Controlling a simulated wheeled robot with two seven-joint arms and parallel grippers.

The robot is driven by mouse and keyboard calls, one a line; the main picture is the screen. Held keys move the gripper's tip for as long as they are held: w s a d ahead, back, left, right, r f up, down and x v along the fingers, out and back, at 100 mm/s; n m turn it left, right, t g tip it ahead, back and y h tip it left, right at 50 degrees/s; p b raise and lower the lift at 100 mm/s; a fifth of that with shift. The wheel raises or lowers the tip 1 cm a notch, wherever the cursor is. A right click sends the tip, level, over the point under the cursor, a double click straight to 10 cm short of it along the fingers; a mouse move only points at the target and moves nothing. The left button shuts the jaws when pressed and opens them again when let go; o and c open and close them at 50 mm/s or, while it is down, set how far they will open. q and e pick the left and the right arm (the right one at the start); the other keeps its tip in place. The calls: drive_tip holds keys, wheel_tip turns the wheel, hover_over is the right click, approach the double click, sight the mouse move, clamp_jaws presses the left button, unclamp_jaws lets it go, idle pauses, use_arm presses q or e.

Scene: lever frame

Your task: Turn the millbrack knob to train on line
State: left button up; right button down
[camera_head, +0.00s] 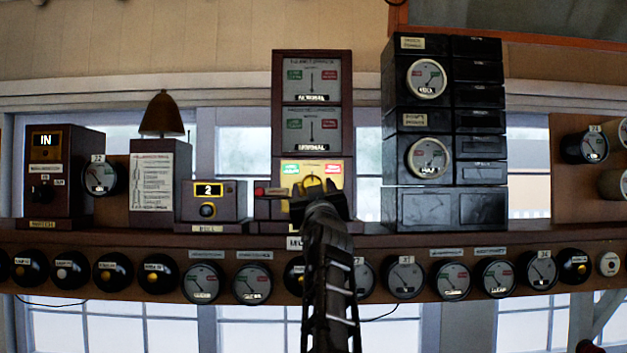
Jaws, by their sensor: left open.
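The tall brown block instrument (278,120) stands on the shelf near the middle. Its upper two dials have upright needles between a green label on the left and a red label on the right. Below them is a yellow panel (335,172) with green and red labels and a round knob (312,183), partly covered by my gripper. A plate below it, starting "MIL", is mostly hidden by my arm. My left gripper (319,192) is open right in front of the knob's lower part. I cannot tell whether it touches the knob. My right gripper is not in view.
Left on the shelf (400,240) are a box with the "2" display (208,205), a bell (162,116) and an "IN" box (62,170). A black cabinet with two dials (430,210) stands close on the right. Several round gauges and plungers line the shelf front.

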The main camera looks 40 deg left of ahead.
use_arm(q)
clamp_jaws()
idle(0.7)
